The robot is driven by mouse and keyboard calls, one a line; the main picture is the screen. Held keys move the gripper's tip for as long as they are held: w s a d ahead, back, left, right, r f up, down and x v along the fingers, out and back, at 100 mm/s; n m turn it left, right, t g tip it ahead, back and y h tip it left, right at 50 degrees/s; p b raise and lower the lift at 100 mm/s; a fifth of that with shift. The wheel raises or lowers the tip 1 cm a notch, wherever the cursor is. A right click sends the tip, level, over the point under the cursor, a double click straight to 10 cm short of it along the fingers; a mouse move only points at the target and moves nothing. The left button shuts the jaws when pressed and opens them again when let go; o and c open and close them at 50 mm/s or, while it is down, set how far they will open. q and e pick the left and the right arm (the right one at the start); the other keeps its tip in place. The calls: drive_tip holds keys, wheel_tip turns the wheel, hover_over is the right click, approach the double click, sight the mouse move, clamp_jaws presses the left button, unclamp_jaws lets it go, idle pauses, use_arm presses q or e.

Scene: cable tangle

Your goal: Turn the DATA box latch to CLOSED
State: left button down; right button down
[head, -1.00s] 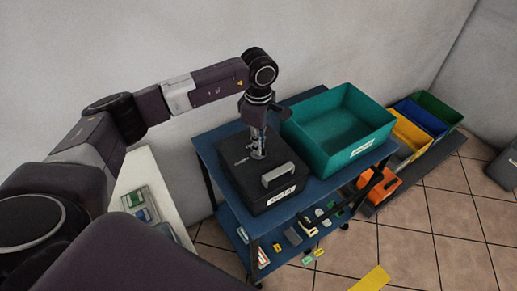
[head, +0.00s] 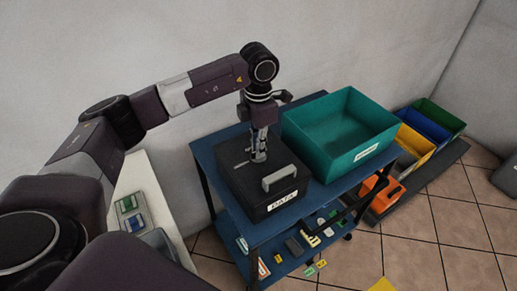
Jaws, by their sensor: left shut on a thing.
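The black DATA box (head: 250,190) stands on the blue cart top, with a white label (head: 283,200) reading DATA and a light grey handle (head: 279,177) on its front part. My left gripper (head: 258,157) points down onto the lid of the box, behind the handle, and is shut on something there. The latch itself is too small and too covered by the fingers to make out. A thin light mark (head: 241,164) shows on the lid just left of the fingers. My right gripper is not in view.
A teal bin (head: 340,135) stands on the cart (head: 205,150) right beside the box. Small items lie on the lower shelf. Yellow (head: 415,143), blue and green bins and an orange object (head: 380,189) are at the right. A white table (head: 140,175) is at the left.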

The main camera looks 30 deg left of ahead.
use_arm(q)
drive_tip(key=shift+n, duration=0.6)
drive_tip(key=c, duration=2)
unclamp_jaws()
drive_tip(key=shift+c, duration=0.2)
drive_tip(key=shift+r, duration=0.1)
wheel_tip(320, 180, up, 12)
